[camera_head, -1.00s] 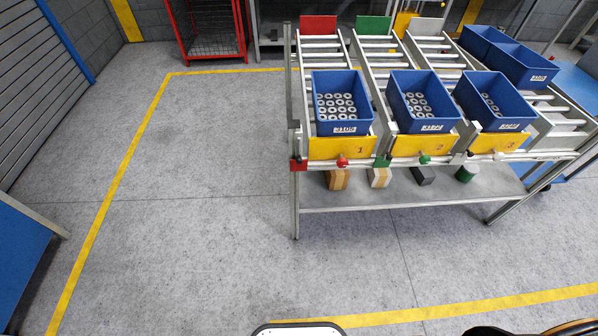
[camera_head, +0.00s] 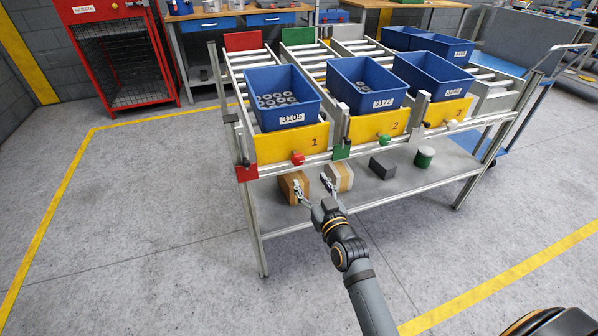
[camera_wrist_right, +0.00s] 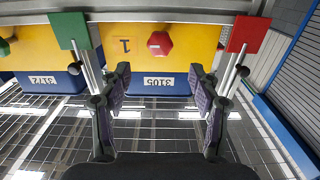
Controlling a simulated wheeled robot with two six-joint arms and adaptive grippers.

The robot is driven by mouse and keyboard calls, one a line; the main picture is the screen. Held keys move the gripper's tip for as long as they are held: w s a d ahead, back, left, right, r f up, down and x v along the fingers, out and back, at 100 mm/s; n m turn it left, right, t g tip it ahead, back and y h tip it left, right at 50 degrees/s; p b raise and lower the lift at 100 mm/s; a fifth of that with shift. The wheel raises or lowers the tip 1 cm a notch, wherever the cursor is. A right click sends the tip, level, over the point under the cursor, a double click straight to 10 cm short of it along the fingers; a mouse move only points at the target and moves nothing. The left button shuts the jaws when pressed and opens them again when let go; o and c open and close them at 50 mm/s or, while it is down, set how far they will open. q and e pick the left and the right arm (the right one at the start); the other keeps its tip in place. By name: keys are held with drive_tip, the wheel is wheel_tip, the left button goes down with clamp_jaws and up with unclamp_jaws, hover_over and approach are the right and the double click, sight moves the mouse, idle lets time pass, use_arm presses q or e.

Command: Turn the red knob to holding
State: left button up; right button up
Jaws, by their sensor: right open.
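The red knob (camera_head: 297,158) sits at the lower middle of the yellow panel marked 1 (camera_head: 263,146), on the front left of the rack. In the right wrist view the red knob (camera_wrist_right: 159,44) shows as a six-sided red face on the yellow panel, which appears upside down. My right gripper (camera_head: 311,184) is open and empty, just below and in front of the knob. In the wrist view its two fingers (camera_wrist_right: 160,80) are spread wide, with the knob beyond their tips and between them sideways. They do not touch it. My left gripper is not in view.
Blue bins (camera_head: 283,97) with grey rings stand behind the panels. A green knob (camera_head: 383,139) and a white knob (camera_head: 452,124) are on panels 2 and 3. A red plate (camera_head: 246,173) and a green plate (camera_head: 341,151) flank panel 1. Blocks lie on the lower shelf (camera_head: 400,187).

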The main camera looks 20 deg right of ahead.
sight(299, 162)
drive_tip(key=w, duration=0.9)
drive_tip(key=shift+w+a+b, duration=0.15)
drive_tip(key=shift+w+b, duration=0.05)
drive_tip(key=shift+b, duration=0.2)
drive_tip(key=shift+w, duration=0.55)
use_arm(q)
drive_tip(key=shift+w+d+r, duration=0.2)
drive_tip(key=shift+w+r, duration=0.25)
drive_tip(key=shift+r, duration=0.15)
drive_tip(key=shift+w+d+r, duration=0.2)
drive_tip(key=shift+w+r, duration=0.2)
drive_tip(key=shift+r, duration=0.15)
use_arm(e)
drive_tip(key=shift+c, duration=0.2)
clamp_jaws()
